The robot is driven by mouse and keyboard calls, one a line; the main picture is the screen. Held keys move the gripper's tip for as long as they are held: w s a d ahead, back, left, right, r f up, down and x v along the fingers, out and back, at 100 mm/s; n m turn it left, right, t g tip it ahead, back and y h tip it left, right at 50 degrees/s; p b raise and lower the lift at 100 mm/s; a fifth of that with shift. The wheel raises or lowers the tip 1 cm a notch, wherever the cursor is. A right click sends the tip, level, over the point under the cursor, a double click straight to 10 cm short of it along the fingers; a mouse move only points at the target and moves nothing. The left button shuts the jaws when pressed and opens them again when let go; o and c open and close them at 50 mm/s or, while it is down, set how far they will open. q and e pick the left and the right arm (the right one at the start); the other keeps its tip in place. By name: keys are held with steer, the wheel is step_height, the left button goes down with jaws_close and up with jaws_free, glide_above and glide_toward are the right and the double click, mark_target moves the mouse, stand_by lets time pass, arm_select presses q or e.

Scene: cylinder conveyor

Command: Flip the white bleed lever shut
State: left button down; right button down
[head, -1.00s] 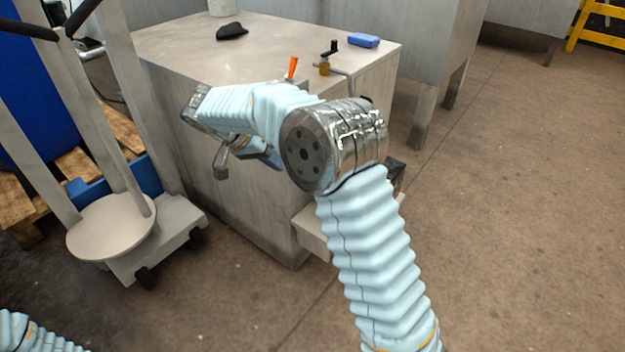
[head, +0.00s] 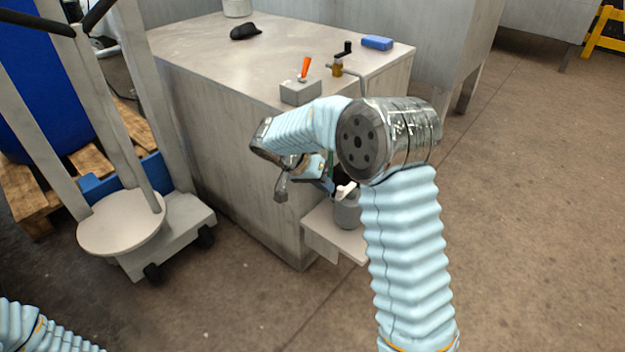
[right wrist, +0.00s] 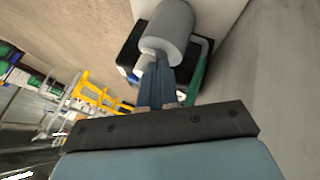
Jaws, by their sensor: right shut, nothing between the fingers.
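The white bleed lever (head: 346,190) shows at the top of a grey cylinder (head: 347,212) on a low shelf at the table's end. My right gripper (head: 328,184) is shut and empty, just left of the lever in the head view; whether it touches is unclear. In the right wrist view the shut blue fingers (right wrist: 157,88) point at the grey cylinder (right wrist: 172,28), and a pale piece, likely the lever (right wrist: 143,63), shows beside their tips. My forearm hides part of the area. My left gripper is not in view; only its arm's sleeve shows at lower left.
The shelf (head: 322,243) juts from the table (head: 225,125). On the table are an orange-handled lever on a grey box (head: 300,92), a brass valve (head: 337,68), a blue block (head: 377,42) and a black item (head: 245,31). A wheeled trolley (head: 120,220) stands left. Floor at right is clear.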

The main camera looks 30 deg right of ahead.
steer(key=shift+s+d, duration=0.1)
steer(key=shift+s, duration=0.05)
stand_by(0.3)
steer(key=shift+s+n+b, duration=0.25)
steer(key=shift+n+b, duration=0.05)
steer(key=shift+b, duration=0.25)
